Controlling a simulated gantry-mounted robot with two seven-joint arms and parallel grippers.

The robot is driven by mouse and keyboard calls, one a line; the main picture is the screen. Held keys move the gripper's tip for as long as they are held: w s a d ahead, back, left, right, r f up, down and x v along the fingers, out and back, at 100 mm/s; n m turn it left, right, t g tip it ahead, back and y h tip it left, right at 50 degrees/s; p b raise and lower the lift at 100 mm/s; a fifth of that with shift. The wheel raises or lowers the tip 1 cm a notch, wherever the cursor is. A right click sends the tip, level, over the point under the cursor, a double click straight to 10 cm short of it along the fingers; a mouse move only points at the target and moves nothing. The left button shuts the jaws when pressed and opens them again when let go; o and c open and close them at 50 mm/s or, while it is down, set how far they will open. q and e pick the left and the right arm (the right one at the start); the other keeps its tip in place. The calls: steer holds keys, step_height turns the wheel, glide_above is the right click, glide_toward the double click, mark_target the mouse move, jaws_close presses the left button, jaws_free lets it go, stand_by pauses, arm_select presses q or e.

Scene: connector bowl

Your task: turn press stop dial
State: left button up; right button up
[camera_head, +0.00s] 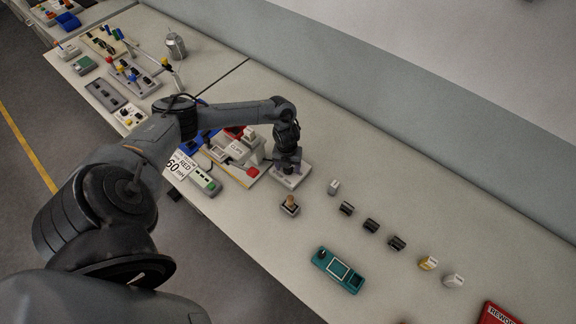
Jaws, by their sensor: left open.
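My left gripper (289,163) points down over a pale box-like device (301,180) on the bench. The gripper hides much of the device's top, so I cannot make out a dial there or tell whether the fingers touch it. Just left of it stands a press-like fixture (254,158) with a red part (252,171) low at its front. No dial can be identified for certain at this size. My right gripper does not show.
A small block with a brown knob (290,205) stands in front of the device. Several small connectors (371,226) line the bench to the right, behind a teal meter (338,270). A red bin (497,314) is at bottom right. More fixtures crowd the left; open bench (250,228) lies in front.

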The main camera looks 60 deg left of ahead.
arm_select(q)
step_height(320, 180, up, 11)
steer(key=shift+a, duration=0.15)
stand_by(0.4)
steer(key=shift+s+f, duration=0.1)
steer(key=shift+f, duration=0.05)
